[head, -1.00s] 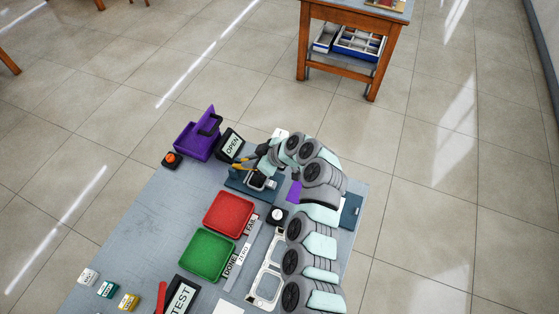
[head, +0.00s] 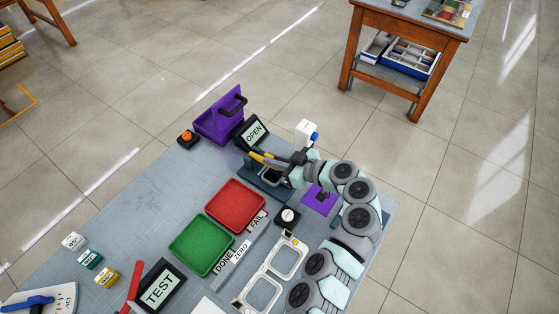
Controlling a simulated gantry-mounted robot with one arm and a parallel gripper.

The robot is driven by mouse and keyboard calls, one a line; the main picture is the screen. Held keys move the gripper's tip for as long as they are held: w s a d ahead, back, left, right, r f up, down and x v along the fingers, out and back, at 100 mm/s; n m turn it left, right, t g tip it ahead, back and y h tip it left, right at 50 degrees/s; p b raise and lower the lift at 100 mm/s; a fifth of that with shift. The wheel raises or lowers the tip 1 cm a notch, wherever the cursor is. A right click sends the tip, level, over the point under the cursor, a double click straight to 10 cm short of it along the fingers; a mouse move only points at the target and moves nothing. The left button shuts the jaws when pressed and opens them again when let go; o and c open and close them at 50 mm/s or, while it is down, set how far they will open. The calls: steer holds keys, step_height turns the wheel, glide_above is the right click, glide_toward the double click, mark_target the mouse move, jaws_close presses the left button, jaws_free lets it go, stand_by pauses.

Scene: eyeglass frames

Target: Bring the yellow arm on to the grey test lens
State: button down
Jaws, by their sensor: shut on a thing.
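The yellow arm (head: 263,158) shows as a thin bar above a dark blue fixture (head: 255,176) at the far end of the table. My gripper (head: 291,159) is at the right end of this bar and is shut on it; its fingertips are small and partly hidden. An OPEN display (head: 252,133) stands behind the fixture.
A purple holder (head: 220,122) and an orange-topped button (head: 186,137) stand at the back left. Red (head: 236,204) and green (head: 200,246) trays lie in front. A TEST display (head: 160,289) stands at the front.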

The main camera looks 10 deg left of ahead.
steer(key=c, duration=1.5)
jaws_free()
steer(key=shift+a, duration=0.1)
steer(key=shift+o, duration=0.2)
steer(key=p+v, duration=0.1)
steer(key=v, duration=0.9)
steer(key=shift+s+d+r, duration=0.15)
steer(key=shift+d+r, duration=0.05)
steer(key=shift+d, duration=0.15)
steer(key=shift+d, duration=0.1)
